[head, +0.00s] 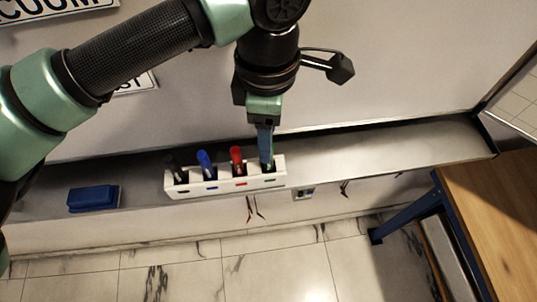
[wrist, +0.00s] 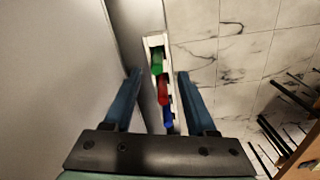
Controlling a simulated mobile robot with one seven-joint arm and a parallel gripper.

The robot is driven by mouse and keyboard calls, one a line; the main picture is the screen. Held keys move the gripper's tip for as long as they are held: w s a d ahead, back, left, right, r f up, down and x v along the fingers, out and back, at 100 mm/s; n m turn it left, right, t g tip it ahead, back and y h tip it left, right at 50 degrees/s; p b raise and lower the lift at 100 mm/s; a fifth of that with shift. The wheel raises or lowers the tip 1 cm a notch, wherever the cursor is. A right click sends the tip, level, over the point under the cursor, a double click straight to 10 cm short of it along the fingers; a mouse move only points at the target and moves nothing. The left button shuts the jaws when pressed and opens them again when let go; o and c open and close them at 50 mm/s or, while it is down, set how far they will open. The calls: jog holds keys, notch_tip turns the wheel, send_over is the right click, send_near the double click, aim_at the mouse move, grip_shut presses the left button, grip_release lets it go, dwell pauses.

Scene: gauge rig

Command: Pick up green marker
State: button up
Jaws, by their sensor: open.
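The green marker (wrist: 157,61) stands in the far end slot of a white marker holder (wrist: 154,39) in the wrist view. In the head view the holder (head: 212,188) sits on the ledge, and my gripper (head: 266,150) points down over its right end slot, largely hiding the green marker. In the wrist view my gripper (wrist: 160,74) is open, with one blue finger on each side of the holder's row. The red marker (wrist: 163,90) is nearer, also between the fingers. No finger is visibly closed on a marker.
The blue marker (head: 206,164) and black marker (head: 178,172) stand left of the red one in the holder. A blue eraser (head: 93,198) lies on the metal ledge (head: 400,150) to the left. The ledge is clear to the right. A wooden table (head: 495,195) stands at the right.

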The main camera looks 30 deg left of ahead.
jog(key=shift+w+f+p, duration=0.2)
jog(key=shift+f+p, duration=0.8)
jog(key=shift+f, duration=1.2)
grip_shut()
